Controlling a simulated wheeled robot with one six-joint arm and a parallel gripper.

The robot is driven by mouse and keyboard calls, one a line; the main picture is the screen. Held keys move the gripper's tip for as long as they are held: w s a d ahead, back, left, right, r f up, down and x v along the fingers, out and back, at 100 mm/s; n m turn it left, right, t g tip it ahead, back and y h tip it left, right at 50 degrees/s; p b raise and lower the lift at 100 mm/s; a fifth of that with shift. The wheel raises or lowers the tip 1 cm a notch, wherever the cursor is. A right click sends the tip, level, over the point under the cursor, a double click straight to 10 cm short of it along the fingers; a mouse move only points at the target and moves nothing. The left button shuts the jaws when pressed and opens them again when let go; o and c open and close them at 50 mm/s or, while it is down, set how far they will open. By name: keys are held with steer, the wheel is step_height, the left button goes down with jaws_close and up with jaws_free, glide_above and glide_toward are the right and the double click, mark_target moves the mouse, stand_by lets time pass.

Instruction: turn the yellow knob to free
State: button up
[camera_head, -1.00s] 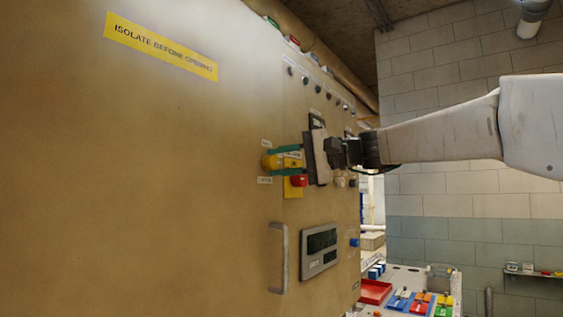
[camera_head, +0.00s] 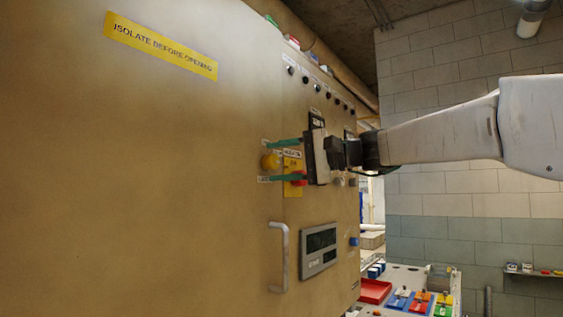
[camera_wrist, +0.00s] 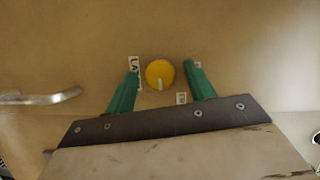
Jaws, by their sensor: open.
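The yellow knob (camera_head: 268,162) is on the tan cabinet front. In the wrist view the knob (camera_wrist: 160,74) is round, and its pale pointer mark points toward the bottom of the picture. A label starting "LA" (camera_wrist: 134,66) is at its left, partly behind a finger. In the head view my gripper (camera_head: 269,162) reaches in from the right, one finger above the knob and one below.
A red button (camera_head: 299,178) on a yellow plate is partly behind the lower finger. A metal handle (camera_head: 280,257) and a grey display panel (camera_head: 319,249) are below. A row of dark knobs (camera_head: 318,87) runs above. A bench with a red tray (camera_head: 374,291) stands at the right.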

steer(key=v, duration=0.7)
steer(key=shift+d, duration=0.4)
steer(key=shift+r, duration=0.1)
steer(key=s+d+f+g+h, duration=0.1)
steer(key=s+d+f+h, duration=0.15)
steer(key=f, duration=0.75)
steer(key=s+d+f+g+h, duration=0.1)
steer(key=s+f+h, duration=0.3)
steer(key=f, duration=0.6)
steer(key=s+d+f+n+h, duration=0.1)
steer(key=s+d+f+h, duration=0.4)
steer(key=s+f, duration=0.5)
steer(key=s+d+f+g+h, duration=0.1)
steer(key=s+d+f+h, duration=0.4)
steer(key=s, duration=1.2)
steer(key=d+f, duration=0.3)
steer(key=f, duration=0.2)
steer(key=shift+d+f+n, duration=0.25)
steer(key=shift+f+n, duration=0.15)
